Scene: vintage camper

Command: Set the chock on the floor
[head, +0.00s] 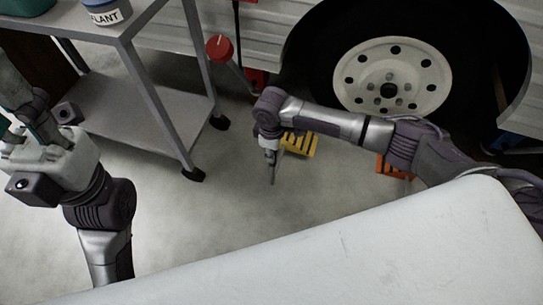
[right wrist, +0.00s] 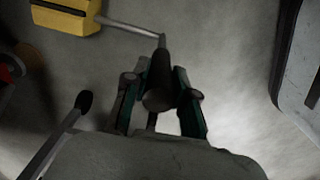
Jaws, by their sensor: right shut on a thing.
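The yellow chock (head: 299,144) is near the wheel in the head view, just behind and right of my right gripper (head: 271,178). In the right wrist view the yellow chock (right wrist: 66,15) is at the top left. A thin rod runs from it to a dark handle (right wrist: 160,80). My right gripper (right wrist: 160,112) is shut around that handle. I cannot tell whether the chock touches the floor (head: 240,215).
The camper's wheel (head: 390,80) stands at the back right. An orange chock (head: 393,168) sits in front of it, partly behind my right arm. A grey cart (head: 130,95) is at the left. A red-topped thing (head: 220,48) stands beyond it. A pale surface (head: 330,260) fills the front.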

